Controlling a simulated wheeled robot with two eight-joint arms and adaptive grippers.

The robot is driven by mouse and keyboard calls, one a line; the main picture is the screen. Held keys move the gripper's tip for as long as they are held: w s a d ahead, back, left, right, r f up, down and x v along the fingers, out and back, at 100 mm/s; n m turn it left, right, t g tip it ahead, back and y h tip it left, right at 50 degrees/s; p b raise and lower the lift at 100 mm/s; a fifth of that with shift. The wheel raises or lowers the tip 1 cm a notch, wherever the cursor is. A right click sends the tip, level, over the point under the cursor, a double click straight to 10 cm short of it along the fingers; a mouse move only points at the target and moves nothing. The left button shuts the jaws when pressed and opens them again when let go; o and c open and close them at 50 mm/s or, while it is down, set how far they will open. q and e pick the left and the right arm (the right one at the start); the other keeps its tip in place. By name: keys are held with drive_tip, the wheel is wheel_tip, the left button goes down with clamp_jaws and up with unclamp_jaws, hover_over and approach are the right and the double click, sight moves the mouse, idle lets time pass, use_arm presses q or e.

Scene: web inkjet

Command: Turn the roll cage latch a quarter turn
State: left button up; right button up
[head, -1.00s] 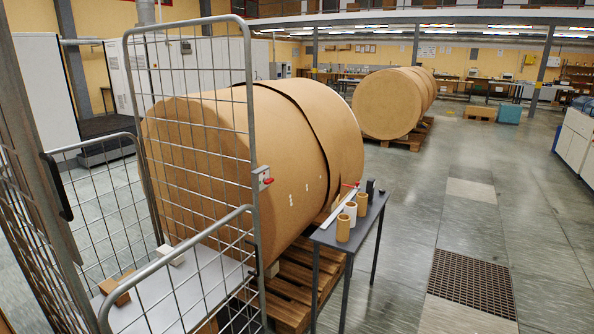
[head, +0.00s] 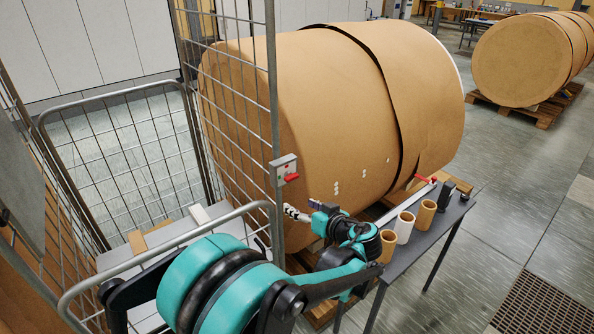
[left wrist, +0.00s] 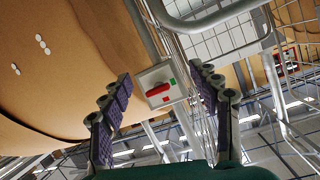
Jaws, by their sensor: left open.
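The latch is a short red handle (head: 291,177) on a pale plate (head: 283,163) fixed to the upright of the wire roll cage (head: 274,90). In the left wrist view the red handle (left wrist: 158,90) lies nearly level across the plate (left wrist: 150,77), beside a small green mark and a small red mark. My left gripper (head: 305,211) is open and empty, below and slightly right of the latch in the head view. In the left wrist view its two purple-padded fingers (left wrist: 161,76) stand either side of the plate, apart from the handle. My right gripper is not seen.
A small grey table (head: 400,258) right of my arm holds several cardboard tubes (head: 425,214). The cage's lower side frame (head: 165,257) curves close to my arm.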

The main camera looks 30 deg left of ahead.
sight(294, 178)
use_arm(q)
drive_tip(key=w+a+r+n+y, duration=0.1)
drive_tip(key=w+a, duration=0.1)
drive_tip(key=w+a+r+n+y, duration=0.1)
drive_tip(key=w+a, duration=0.1)
drive_tip(key=w+a+r+n+y, duration=0.1)
drive_tip(key=w+a, duration=0.1)
drive_tip(key=w, duration=0.1)
drive_tip(key=shift+a+n+t+y, duration=0.25)
drive_tip(key=shift+n+t+y, duration=0.05)
drive_tip(key=shift+y, duration=0.1)
drive_tip(key=c, duration=1.2)
